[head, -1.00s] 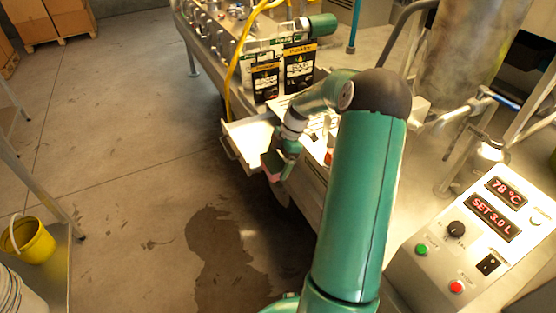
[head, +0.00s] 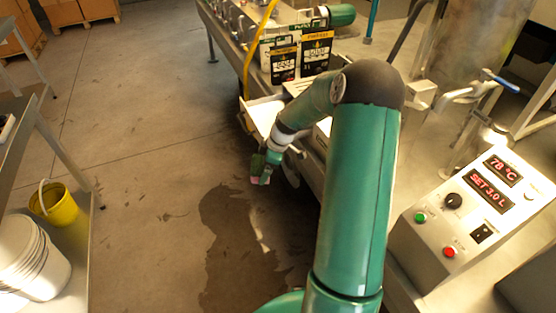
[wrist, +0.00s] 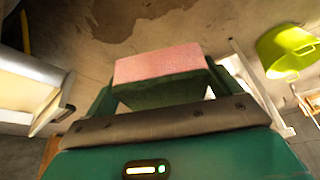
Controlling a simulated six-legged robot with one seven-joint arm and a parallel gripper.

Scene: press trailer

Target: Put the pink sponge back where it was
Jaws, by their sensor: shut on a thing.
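The pink sponge (wrist: 160,65) shows large in the wrist view, with a dark green side below its pink face. My gripper (wrist: 160,92) is shut on it, one finger at each side. In the head view my gripper (head: 262,168) hangs over the floor beside the trailer, and only a small pink bit of the sponge (head: 254,180) shows under it. The sponge is clear of any surface. Where it was before cannot be told from these frames.
An open drawer (head: 262,116) juts from the trailer near my gripper. A control box (head: 462,215) stands at the right. A yellow bucket (head: 56,204) and stacked white buckets (head: 32,262) are on a low shelf at the left. The floor between is clear, with a wet patch (head: 232,225).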

